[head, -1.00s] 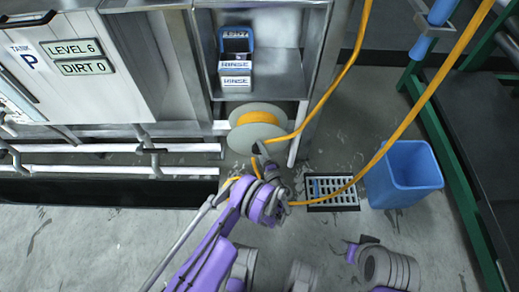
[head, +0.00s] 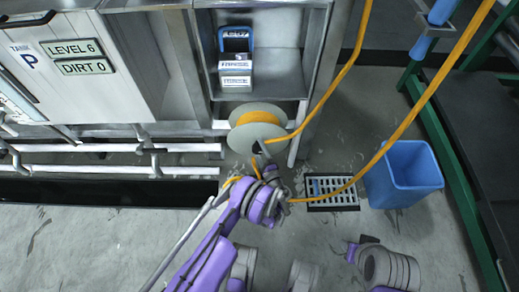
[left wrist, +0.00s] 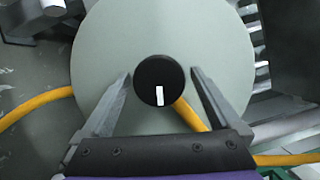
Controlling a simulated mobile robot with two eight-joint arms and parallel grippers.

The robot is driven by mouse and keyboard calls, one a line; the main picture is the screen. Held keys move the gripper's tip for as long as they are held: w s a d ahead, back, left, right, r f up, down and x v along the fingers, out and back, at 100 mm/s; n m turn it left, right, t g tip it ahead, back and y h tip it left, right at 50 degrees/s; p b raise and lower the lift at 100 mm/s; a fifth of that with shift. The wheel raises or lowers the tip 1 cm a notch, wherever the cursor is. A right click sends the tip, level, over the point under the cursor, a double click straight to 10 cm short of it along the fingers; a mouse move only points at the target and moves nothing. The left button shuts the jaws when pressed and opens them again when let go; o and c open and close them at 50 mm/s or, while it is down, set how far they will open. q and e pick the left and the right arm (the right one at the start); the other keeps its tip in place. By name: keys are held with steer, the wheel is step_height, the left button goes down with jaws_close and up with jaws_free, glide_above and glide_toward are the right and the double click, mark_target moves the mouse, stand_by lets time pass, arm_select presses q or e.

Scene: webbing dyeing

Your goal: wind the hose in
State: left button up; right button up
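The hose reel (head: 257,130) is a pale grey-green spool with orange hose wound on its core, low on the front of the steel unit. The orange hose (head: 424,97) runs off the reel, up out of view and back down across the floor. In the left wrist view the reel's disc (left wrist: 220,40) fills the middle, with a round black knob (left wrist: 158,80) bearing a white mark. My left gripper (head: 262,154) is at the reel's face. In the wrist view its open fingers (left wrist: 160,78) stand either side of the knob, with gaps showing. My right gripper (head: 358,245) is low at right; its fingers are unclear.
A blue bin (head: 402,174) stands on the floor at right, beside a floor drain (head: 333,203) that the hose passes. A green-framed rack (head: 455,170) edges the right side. Pipes (head: 100,148) run along the left.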

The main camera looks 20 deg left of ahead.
arm_select(q)
steer(key=r+v, duration=0.1)
steer(key=v, duration=1)
steer(key=shift+f, duration=0.5)
steer(key=shift+w, duration=0.1)
